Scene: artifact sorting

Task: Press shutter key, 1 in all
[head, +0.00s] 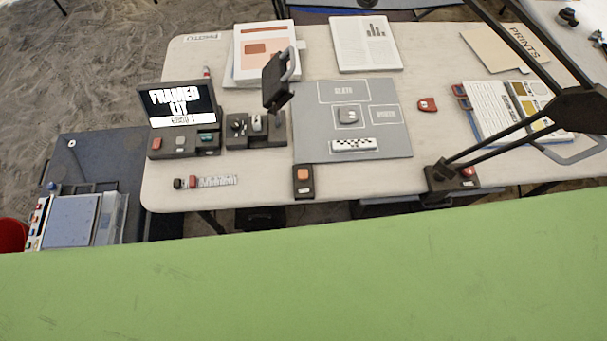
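A small dark block with an orange button (303,175) stands at the table's front edge. A dark console (183,143) at the table's left has a row of keys, one red, one pale and one green. The key labels are too small to read, so I cannot tell which key is the shutter key. The console's screen (178,103) shows "FRAMED LIT" with a smaller line below. On the grey mat (395,148), a small grey object (347,116) sits in the middle and a checkered scale bar (353,145) lies below it. Neither of my grippers is in view.
A dark camera-like head (277,82) stands beside the mat. A black jointed lamp arm (500,135) crosses the right side. Papers (365,45) lie at the back. A large green surface (300,270) fills the bottom.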

